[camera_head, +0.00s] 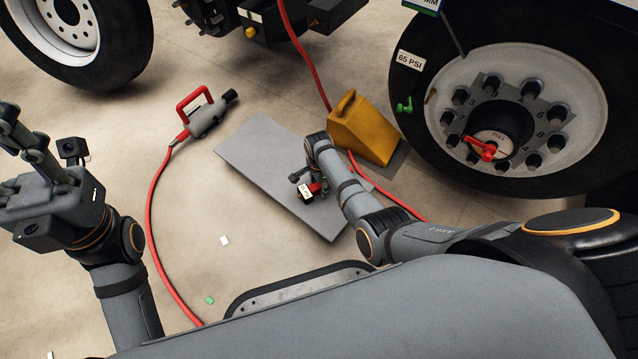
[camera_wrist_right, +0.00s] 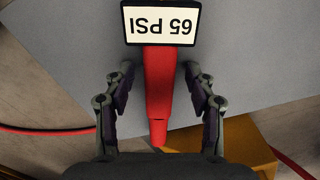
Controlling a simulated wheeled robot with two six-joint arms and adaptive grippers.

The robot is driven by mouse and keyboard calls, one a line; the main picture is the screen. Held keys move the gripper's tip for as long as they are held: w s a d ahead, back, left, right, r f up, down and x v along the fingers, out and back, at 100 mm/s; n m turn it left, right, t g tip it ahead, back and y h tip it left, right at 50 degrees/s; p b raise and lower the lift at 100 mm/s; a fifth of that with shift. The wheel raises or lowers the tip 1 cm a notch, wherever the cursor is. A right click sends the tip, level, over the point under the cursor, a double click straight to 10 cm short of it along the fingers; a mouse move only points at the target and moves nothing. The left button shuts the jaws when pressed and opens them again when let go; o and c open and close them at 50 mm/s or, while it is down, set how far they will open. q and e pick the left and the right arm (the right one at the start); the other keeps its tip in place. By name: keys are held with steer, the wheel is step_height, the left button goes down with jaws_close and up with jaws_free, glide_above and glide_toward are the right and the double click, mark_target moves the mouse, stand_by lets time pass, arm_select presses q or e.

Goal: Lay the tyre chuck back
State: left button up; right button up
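The tyre chuck has a red handle (camera_wrist_right: 158,85) and a gauge (camera_wrist_right: 162,22) reading 65 PSI, upside down in the right wrist view. In the head view its gauge (camera_head: 306,191) shows small over the grey board (camera_head: 255,150). My right gripper (camera_head: 312,185) is over the board at the chuck. In the right wrist view its two fingers (camera_wrist_right: 161,100) stand on either side of the red handle, with a gap on both sides. My left gripper (camera_head: 25,145) is raised at the far left, away from the chuck; its finger opening is unclear.
A yellow wedge chock (camera_head: 362,128) stands at the board's right end, beside the big wheel (camera_head: 455,85) with a red valve piece (camera_head: 480,148). A red-handled tool (camera_head: 207,115) with a red hose (camera_head: 151,215) lies left of the board. Small scraps lie on the floor.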

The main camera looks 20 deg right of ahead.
step_height(320, 180, up, 12)
stand_by(0.6)
